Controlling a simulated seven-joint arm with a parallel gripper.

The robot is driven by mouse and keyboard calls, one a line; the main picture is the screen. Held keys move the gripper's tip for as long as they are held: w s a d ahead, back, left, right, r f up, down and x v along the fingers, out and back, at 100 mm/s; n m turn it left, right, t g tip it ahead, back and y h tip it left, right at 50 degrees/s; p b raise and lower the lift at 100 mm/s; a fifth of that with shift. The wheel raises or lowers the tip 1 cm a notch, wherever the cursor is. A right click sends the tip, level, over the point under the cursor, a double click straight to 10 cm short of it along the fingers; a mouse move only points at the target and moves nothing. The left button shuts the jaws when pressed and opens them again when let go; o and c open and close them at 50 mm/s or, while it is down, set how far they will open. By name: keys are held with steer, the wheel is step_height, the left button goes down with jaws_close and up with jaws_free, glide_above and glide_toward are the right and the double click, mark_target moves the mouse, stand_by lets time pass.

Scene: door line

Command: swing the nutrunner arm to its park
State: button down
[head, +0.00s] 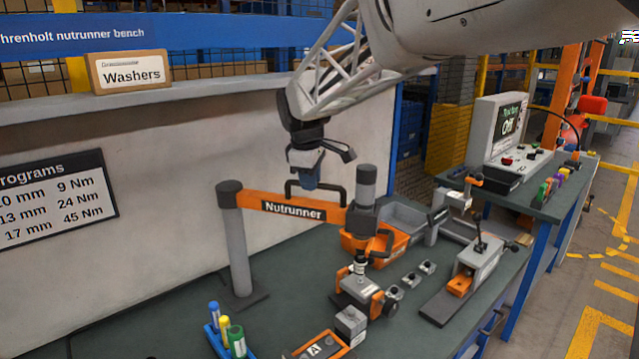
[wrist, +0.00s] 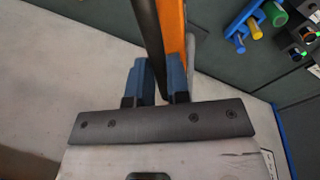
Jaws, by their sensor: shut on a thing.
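The orange nutrunner arm (head: 245,199) reaches right from a grey post (head: 237,250) and is labelled "Nutrunner". A black loop handle (head: 334,188) stands on top of it. The grey nutrunner tool (head: 366,185) is at the arm's right end, above an orange-and-grey fixture (head: 361,284). My gripper (head: 305,183) is at the handle's left part from above. In the wrist view my blue fingers (wrist: 156,82) are shut on the black handle bar (wrist: 146,30), with the orange arm (wrist: 173,35) beside it. I cannot make out which place is the park.
An orange bin (head: 400,247) and a grey tray sit behind the tool. A lever clamp (head: 475,265) stands at right. Blue, yellow and green cylinders (head: 225,330) stand at the front left. A wall (head: 150,130) rises behind the post.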

steer(key=w+n+y, duration=0.1)
steer(key=w+n, duration=0.5)
steer(key=w, duration=0.6)
steer(key=shift+w, duration=0.2)
steer(key=c, duration=1.1)
jaws_free()
steer(key=shift+r, duration=0.1)
step_height(320, 180, up, 7)
steer(key=s, duration=0.1)
steer(key=shift+s+d+r, duration=0.15)
steer(key=shift+s+r, duration=0.05)
steer(key=shift+s, duration=0.05)
